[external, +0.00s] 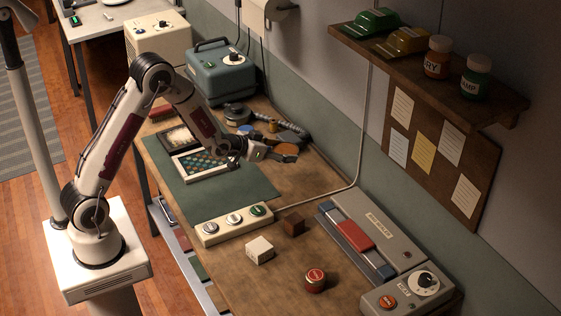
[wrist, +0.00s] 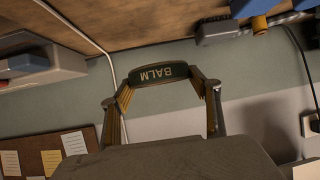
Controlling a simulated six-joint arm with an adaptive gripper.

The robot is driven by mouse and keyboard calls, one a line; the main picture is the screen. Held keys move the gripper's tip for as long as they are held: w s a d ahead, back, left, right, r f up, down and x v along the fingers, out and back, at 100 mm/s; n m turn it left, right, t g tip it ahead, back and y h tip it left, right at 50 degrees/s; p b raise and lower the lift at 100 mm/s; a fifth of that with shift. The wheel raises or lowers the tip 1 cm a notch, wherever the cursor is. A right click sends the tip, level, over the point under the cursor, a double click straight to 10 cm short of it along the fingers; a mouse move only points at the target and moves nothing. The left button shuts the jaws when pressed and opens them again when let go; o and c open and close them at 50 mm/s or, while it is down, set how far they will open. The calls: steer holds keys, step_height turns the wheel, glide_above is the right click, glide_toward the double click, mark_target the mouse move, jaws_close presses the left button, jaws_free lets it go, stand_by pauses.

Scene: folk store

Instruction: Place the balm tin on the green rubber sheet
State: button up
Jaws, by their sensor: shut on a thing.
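My gripper (wrist: 163,102) is shut on the balm tin (wrist: 161,74), a dark green piece with a tan rim and the word BALM, upside down in the wrist view. The tin sits between the two fingertips. In the external view my gripper (external: 277,152) is above the bench, beyond the far edge of the green rubber sheet (external: 253,187); the tin is hard to make out there. The sheet lies flat on the bench, with its front right part bare.
On the sheet's far left are a tray of teal pieces (external: 203,165) and a dark framed box (external: 178,138). A three-button strip (external: 233,224) lies along its near edge.

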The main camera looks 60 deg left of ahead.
steer(key=shift+o, duration=0.2)
steer(key=s+a+y, duration=0.1)
steer(key=s+a, duration=0.3)
steer(key=a, duration=0.5)
steer(key=shift+r+n, duration=0.25)
steer(key=shift+n, duration=0.15)
steer(key=shift+m+h, duration=0.5)
steer(key=shift+h, duration=0.1)
steer(key=s+a, duration=0.1)
steer(key=s, duration=0.1)
steer(key=s+a, duration=0.3)
steer(key=s, duration=0.1)
steer(key=shift+a, duration=0.35)
steer(key=shift+c, duration=0.2)
steer(key=shift+o, duration=0.2)
steer(key=s, duration=0.1)
steer(key=s+d+m+h, duration=0.1)
steer(key=s, duration=0.1)
steer(key=s+d+m+h, duration=0.1)
steer(key=s, duration=0.1)
steer(key=shift+s+f, duration=0.2)
steer(key=s+d+m+h, duration=0.3)
steer(key=d, duration=0.5)
steer(key=shift+s+g, duration=0.25)
steer(key=shift+g, duration=0.15)
steer(key=shift+f, duration=0.15)
steer(key=shift+f, duration=2.75)
